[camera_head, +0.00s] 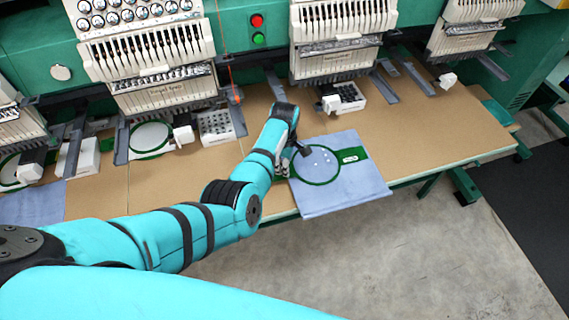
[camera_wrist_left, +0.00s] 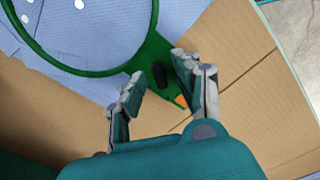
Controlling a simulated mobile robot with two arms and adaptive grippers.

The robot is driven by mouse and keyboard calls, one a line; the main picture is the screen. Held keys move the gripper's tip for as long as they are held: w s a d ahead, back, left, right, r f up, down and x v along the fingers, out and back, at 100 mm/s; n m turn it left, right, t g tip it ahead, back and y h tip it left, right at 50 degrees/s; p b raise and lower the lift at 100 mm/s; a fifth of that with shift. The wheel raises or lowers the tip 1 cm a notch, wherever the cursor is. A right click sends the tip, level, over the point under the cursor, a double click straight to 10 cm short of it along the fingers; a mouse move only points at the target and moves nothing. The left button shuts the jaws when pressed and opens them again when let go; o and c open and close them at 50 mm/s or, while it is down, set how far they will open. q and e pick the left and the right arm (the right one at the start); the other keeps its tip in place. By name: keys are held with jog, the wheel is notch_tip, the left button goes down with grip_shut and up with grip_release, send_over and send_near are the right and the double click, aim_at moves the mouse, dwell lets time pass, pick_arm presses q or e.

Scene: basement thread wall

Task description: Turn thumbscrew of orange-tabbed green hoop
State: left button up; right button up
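The green hoop (camera_head: 334,175) lies on a blue cloth (camera_head: 350,201) at the front of the table, with the cloth stretched inside it. In the left wrist view the hoop (camera_wrist_left: 128,66) narrows to a green bracket with an orange tab (camera_wrist_left: 181,101) at its tip. A dark thumbscrew (camera_wrist_left: 159,75) stands on that bracket. My left gripper (camera_wrist_left: 157,68) is open, with one finger on each side of the thumbscrew; I cannot tell whether either touches it. In the head view my left gripper (camera_head: 291,155) is at the hoop's left edge, partly hiding it. My right gripper is not in view.
Embroidery machine heads (camera_head: 341,32) line the back of the cardboard-covered table (camera_head: 440,130). Another green hoop (camera_head: 151,138) and white boxes of bobbins (camera_head: 216,127) sit further back. The cloth overhangs the front edge. Open table lies to the right.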

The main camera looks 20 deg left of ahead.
pick_arm(q)
grip_shut()
